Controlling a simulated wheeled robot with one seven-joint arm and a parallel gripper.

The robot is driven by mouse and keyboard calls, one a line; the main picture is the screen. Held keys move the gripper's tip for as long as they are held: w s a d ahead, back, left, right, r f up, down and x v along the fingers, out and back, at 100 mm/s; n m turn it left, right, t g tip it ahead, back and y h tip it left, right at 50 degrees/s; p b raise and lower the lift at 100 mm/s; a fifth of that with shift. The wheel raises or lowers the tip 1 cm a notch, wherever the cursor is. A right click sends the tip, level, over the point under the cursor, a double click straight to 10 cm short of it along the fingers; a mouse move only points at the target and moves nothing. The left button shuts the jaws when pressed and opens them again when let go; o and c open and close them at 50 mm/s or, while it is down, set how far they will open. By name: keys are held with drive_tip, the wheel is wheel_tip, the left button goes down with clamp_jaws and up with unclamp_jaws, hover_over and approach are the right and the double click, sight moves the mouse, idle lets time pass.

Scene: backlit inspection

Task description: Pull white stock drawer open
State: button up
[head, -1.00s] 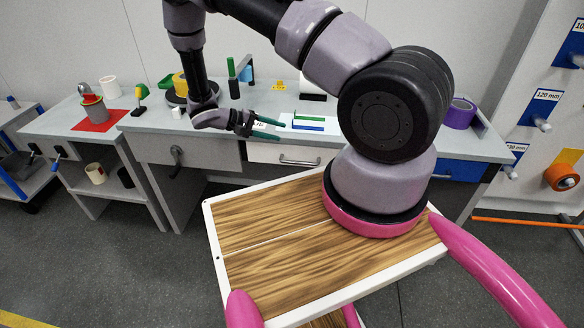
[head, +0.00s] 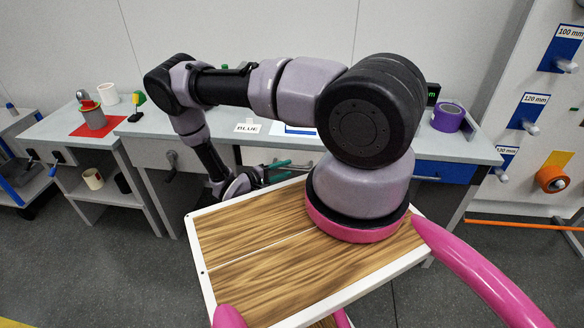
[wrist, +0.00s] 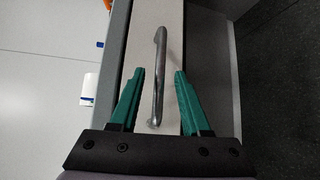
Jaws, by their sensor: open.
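The white stock drawer (wrist: 172,25) fills the middle of the wrist view as a pale front panel. Its grey metal bar handle (wrist: 159,75) runs up the picture between my two green fingers. My gripper (wrist: 160,72) is open, with one finger on each side of the handle and a gap showing on both sides. In the head view my gripper (head: 278,172) is low at the bench front, before the drawer. My arm and fingers hide most of the drawer front there, so how far it stands out cannot be told.
The grey bench (head: 150,128) carries a BLUE sign (head: 247,128), a red mat (head: 97,127) and a purple tape roll (head: 447,118). A blue drawer (head: 445,171) is to the right. My wood-topped base stands close before the bench.

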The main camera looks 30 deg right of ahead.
sight(290, 167)
drive_tip(key=shift+x, duration=1.85)
clamp_jaws()
